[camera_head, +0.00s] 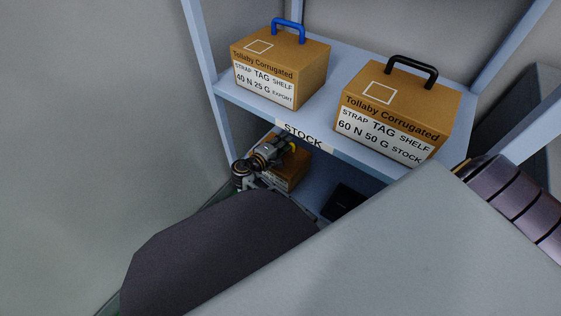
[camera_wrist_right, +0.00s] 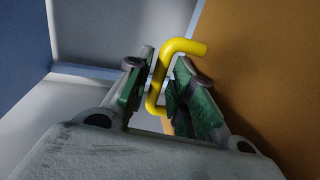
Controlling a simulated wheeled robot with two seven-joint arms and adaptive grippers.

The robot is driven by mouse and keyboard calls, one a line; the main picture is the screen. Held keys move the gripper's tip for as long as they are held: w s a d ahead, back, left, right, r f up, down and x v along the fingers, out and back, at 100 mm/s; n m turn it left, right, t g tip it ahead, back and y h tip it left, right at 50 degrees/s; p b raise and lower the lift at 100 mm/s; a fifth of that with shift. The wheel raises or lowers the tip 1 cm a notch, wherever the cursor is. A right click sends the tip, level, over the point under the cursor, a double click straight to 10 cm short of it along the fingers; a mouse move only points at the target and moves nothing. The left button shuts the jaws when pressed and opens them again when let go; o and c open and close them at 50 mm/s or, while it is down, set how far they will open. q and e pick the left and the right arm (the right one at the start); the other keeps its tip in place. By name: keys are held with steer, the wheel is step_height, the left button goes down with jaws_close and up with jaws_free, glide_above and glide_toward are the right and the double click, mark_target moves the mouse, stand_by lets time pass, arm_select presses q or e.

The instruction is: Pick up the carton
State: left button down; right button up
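A brown carton (camera_head: 289,173) sits on the lower shelf board, partly hidden by my right gripper and arm. My right gripper (camera_head: 287,148) is at its top, under the upper board. In the right wrist view, the carton's brown side (camera_wrist_right: 270,65) fills the right. Its yellow handle (camera_wrist_right: 158,82) passes between the green finger pads of the right gripper (camera_wrist_right: 160,88). My left gripper is not in view.
On the upper board (camera_head: 338,153), labelled STOCK, stand a carton with a blue handle (camera_head: 280,72) and a carton with a black handle (camera_head: 397,109). A dark object (camera_head: 342,203) lies right of the lower carton. Blue-grey posts (camera_head: 203,50) frame the shelf.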

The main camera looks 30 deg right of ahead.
jaws_close()
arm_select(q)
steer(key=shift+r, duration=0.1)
arm_select(e)
steer(key=shift+r, duration=0.25)
stand_by(0.3)
